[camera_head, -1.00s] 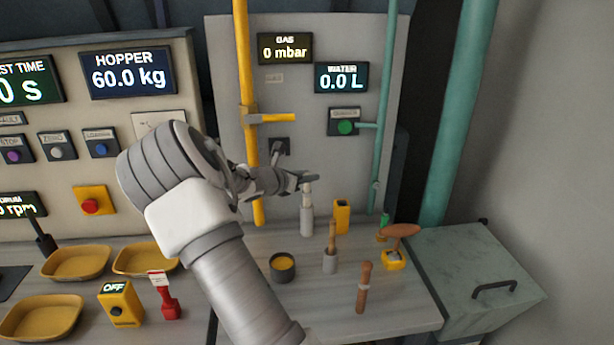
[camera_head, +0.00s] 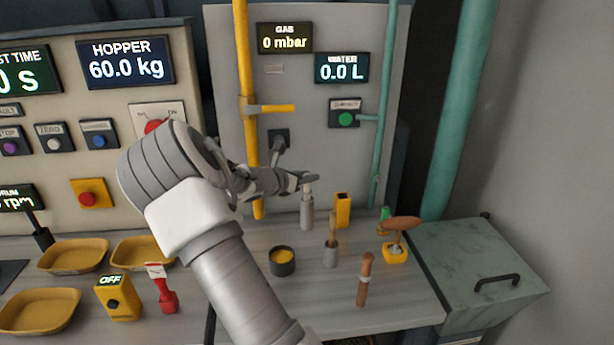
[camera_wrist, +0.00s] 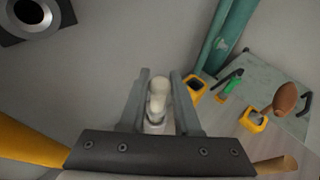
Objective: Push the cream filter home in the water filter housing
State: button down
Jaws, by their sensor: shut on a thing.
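The cream filter (camera_head: 307,188) stands upright at the top of the grey cylindrical water filter housing (camera_head: 306,214) at the back of the bench. My gripper (camera_head: 308,178) is at the filter's top, with its fingers reaching in from the left. In the wrist view, my gripper (camera_wrist: 159,85) has a finger on each side of the cream filter (camera_wrist: 158,88) and is shut on it. The housing (camera_wrist: 156,125) shows partly below the filter there. The filter's lower end is hidden inside or behind the housing rim.
A yellow block (camera_head: 342,210) stands close right of the housing. A yellow gas pipe (camera_head: 249,130) rises behind my wrist.

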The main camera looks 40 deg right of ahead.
jog(key=shift+f+b, duration=0.7)
jog(key=shift+f, duration=0.2)
jog(key=c, duration=0.5)
grip_release()
jog(key=shift+c, duration=0.2)
jog(key=shift+a, duration=0.1)
jog(key=v, duration=1.7)
jog(key=shift+p, duration=0.45)
jog(key=shift+s, duration=0.2)
